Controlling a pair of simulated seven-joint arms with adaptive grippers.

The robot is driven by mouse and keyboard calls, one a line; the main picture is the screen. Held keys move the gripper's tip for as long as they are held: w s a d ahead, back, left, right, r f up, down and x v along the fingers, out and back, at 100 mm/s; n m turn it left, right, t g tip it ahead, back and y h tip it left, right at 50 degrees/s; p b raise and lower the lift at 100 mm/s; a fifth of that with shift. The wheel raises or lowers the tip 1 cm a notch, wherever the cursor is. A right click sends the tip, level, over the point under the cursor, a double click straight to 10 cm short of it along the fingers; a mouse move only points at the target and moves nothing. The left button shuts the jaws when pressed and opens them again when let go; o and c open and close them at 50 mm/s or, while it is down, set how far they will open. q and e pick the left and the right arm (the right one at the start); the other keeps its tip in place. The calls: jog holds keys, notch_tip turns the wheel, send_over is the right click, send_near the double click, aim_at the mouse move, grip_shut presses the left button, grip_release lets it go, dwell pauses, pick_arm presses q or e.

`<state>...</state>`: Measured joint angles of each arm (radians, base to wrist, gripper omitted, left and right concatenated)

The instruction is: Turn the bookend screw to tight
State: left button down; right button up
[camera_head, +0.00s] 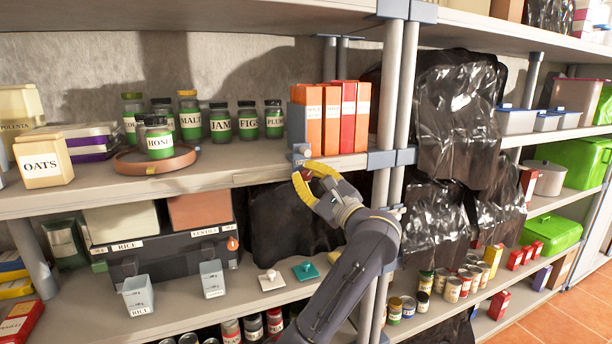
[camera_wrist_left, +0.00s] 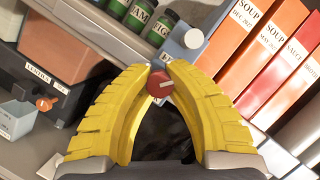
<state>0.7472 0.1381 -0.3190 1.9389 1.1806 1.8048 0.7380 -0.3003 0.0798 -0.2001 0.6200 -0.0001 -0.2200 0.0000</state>
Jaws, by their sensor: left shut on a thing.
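The blue-grey bookend (camera_head: 296,121) stands on the middle shelf, against the left end of a row of orange and red books. It also shows in the wrist view (camera_wrist_left: 184,50), with a pale round knob at its upper part. A red screw knob (camera_wrist_left: 160,86) with a white pointer line sits at the shelf's front edge, below the bookend. My left gripper (camera_head: 309,175) has its yellow fingers on both sides of this knob, and the tips close on it in the wrist view (camera_wrist_left: 160,75). The knob is mostly hidden in the head view. My right gripper is out of view.
The books (camera_head: 332,117) stand just above the gripper, next to the grey shelf post (camera_head: 406,85). Green-labelled jars (camera_head: 220,124) stand to the left. A lower shelf holds a dark case (camera_head: 160,254) and small boxes. Black plastic (camera_head: 455,120) hangs at the right.

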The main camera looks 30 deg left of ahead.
pick_arm(q)
jog(key=m+t, duration=0.2)
jog(key=m, duration=0.2)
jog(key=m+t+h, duration=0.1)
jog(key=m+t, duration=0.1)
jog(key=m, duration=0.3)
jog(key=shift+r+t, duration=0.15)
jog(key=shift+t, duration=0.15)
jog(key=m+t+h, duration=0.1)
jog(key=m, duration=0.2)
jog(key=m+t+h, duration=0.1)
jog(key=m, duration=0.2)
jog(key=m+t+h, duration=0.1)
jog(key=m, duration=0.2)
jog(key=shift+r+m+t+h, duration=0.1)
jog(key=shift+m+t+h, duration=0.2)
jog(key=m+h, duration=0.1)
jog(key=m, duration=0.3)
jog(key=m+t+h, duration=0.1)
jog(key=m+h, duration=0.1)
jog(key=m, duration=0.2)
jog(key=shift+d, duration=0.1)
jog(key=m+h, duration=0.2)
jog(key=m, duration=0.2)
jog(key=shift+m+g+h, duration=0.5)
jog(key=shift+m+g, duration=0.1)
jog(key=shift+m, duration=1)
jog(key=shift+f+m, duration=0.2)
jog(key=shift+m, duration=0.1)
